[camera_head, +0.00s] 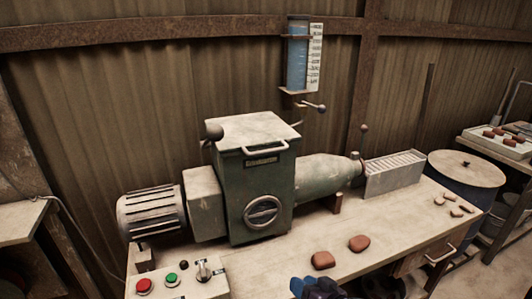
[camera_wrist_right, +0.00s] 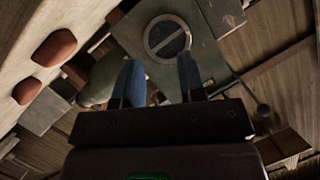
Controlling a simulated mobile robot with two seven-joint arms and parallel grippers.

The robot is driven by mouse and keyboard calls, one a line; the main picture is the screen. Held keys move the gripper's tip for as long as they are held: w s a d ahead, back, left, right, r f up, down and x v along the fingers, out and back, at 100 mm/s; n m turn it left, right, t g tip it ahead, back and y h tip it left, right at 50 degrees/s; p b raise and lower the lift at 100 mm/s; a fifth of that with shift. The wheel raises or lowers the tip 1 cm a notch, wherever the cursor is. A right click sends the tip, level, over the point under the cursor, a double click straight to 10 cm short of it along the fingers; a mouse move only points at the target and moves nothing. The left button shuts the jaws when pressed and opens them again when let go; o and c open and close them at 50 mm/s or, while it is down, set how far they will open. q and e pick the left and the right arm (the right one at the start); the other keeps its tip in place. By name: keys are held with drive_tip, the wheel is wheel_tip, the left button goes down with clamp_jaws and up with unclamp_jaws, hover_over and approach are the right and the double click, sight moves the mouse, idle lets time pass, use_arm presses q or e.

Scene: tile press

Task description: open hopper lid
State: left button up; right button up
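The hopper lid (camera_head: 254,130) is a pale, worn plate lying flat and closed on top of the green press housing (camera_head: 228,185). A light bar handle (camera_head: 265,148) sits at its front edge. The lid cannot be made out clearly in the right wrist view. My right gripper (camera_head: 311,286) is at the bottom edge of the head view, below and in front of the housing, well apart from the lid. In the right wrist view its two blue fingers (camera_wrist_right: 159,82) are spread with nothing between them, pointing toward the housing's round dial (camera_wrist_right: 167,39). My left gripper is not in view.
A motor (camera_head: 152,213) stands left of the housing, and a control box (camera_head: 180,280) with red and green buttons is in front. Two reddish clay pieces (camera_head: 323,260) lie on the bench (camera_head: 400,215). A water gauge (camera_head: 298,60) hangs behind. A blue drum (camera_head: 465,190) stands right.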

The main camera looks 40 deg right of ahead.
drive_tip(key=w+d+r+m+t+y, duration=0.1)
drive_tip(key=w+d+r+m+t, duration=0.2)
drive_tip(key=r, duration=0.4)
drive_tip(key=w+d+r+m, duration=0.1)
drive_tip(key=w+r+m, duration=0.25)
drive_tip(key=r, duration=0.25)
drive_tip(key=m+t+y+p, duration=0.2)
drive_tip(key=m, duration=0.1)
approach(267, 152)
drive_tip(key=shift+d+b+x, duration=0.1)
drive_tip(key=shift+b+x, duration=0.1)
drive_tip(key=shift+x, duration=2.4)
drive_tip(key=shift+d+b+x, duration=0.15)
drive_tip(key=shift+b+x, duration=0.05)
drive_tip(key=shift+x, duration=2.4)
drive_tip(key=shift+f, duration=0.15)
clamp_jaws()
